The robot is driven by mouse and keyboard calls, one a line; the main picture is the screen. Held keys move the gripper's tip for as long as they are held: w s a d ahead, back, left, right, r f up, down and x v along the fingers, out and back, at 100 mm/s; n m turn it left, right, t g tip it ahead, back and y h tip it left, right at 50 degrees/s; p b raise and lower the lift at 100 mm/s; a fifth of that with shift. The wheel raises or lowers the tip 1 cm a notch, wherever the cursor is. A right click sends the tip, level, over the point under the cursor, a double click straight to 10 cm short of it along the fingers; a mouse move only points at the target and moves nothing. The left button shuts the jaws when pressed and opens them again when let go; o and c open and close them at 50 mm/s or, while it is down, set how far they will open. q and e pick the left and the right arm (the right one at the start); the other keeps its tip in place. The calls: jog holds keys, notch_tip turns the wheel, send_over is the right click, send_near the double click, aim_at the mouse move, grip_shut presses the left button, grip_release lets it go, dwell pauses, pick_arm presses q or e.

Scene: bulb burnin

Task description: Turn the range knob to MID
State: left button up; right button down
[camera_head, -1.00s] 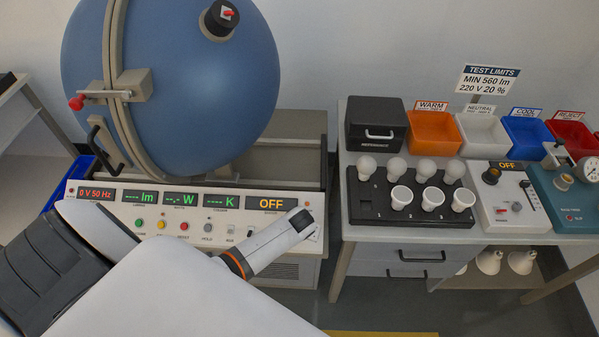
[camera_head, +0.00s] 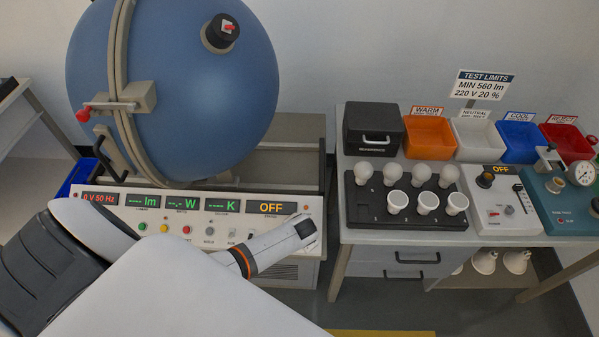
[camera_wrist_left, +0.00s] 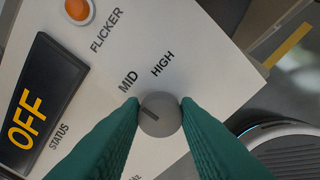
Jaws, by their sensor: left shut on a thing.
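The range knob (camera_wrist_left: 160,115) is a round grey knob on the white control panel (camera_wrist_left: 200,40). The printed labels MID (camera_wrist_left: 128,80) and HIGH (camera_wrist_left: 162,63) stand above it in the left wrist view. Its dark pointer mark (camera_wrist_left: 152,113) points left and slightly up, roughly towards the MID side; I cannot tell if it lines up exactly. My left gripper (camera_wrist_left: 160,117) is shut on the knob, with one green finger on each side. In the head view, my left gripper (camera_head: 308,226) is at the panel's right end and hides the knob. My right gripper is not in view.
The panel's status display (camera_head: 271,207) reads OFF. A blue sphere (camera_head: 190,90) stands behind the panel. To the right, a bench (camera_head: 365,237) carries a black bulb rack (camera_head: 365,215), bins and instruments. An orange FLICKER light (camera_wrist_left: 77,10) is near the knob.

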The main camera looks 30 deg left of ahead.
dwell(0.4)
pick_arm(q)
jog(key=o, duration=1)
jog(key=shift+c, duration=0.2)
jog(key=p+v, duration=0.1)
jog(key=v, duration=1.1)
